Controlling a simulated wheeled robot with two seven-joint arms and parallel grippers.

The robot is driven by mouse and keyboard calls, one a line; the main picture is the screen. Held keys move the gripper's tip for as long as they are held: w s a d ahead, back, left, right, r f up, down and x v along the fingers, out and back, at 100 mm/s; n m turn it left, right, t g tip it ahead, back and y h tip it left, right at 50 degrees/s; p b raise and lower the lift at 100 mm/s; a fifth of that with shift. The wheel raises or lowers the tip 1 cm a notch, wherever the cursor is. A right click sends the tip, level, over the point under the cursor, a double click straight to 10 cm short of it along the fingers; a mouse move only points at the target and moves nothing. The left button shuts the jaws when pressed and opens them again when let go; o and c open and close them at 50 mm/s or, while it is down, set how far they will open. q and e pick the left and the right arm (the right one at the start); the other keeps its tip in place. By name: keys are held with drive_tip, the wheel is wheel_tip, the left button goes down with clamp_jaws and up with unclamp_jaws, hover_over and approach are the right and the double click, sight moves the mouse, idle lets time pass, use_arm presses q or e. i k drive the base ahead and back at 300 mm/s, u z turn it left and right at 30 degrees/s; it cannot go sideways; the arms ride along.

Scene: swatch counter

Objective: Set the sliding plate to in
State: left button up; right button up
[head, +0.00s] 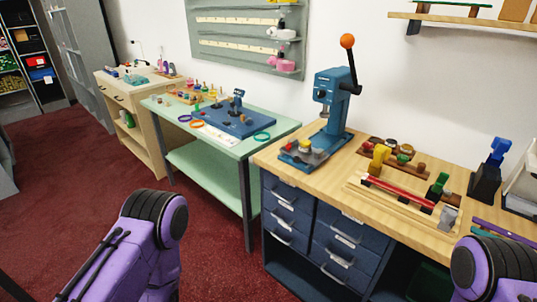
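A blue lever press (328,100) stands on the near wooden counter, its lever raised and topped by an orange ball (347,41). A grey plate (318,155) lies low at the press's base, towards the front left, with a small yellow piece and a red piece on or beside it. It looks like the sliding plate, but I cannot tell for sure how far out it sits. Only purple links of my arms show, at the bottom left and bottom right. Neither gripper is in view.
Right of the press, the counter (277,153) holds a wooden tray of small coloured pieces (385,148) and a wooden fixture with a red bar (400,195). A dark blue stand (488,170) is farther right. Blue drawers (290,215) are below. A green table (205,165) adjoins on the left.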

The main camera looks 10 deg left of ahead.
sight(314, 158)
drive_tip(key=u, duration=0.1)
drive_tip(key=i, duration=1.05)
drive_tip(key=z, duration=0.45)
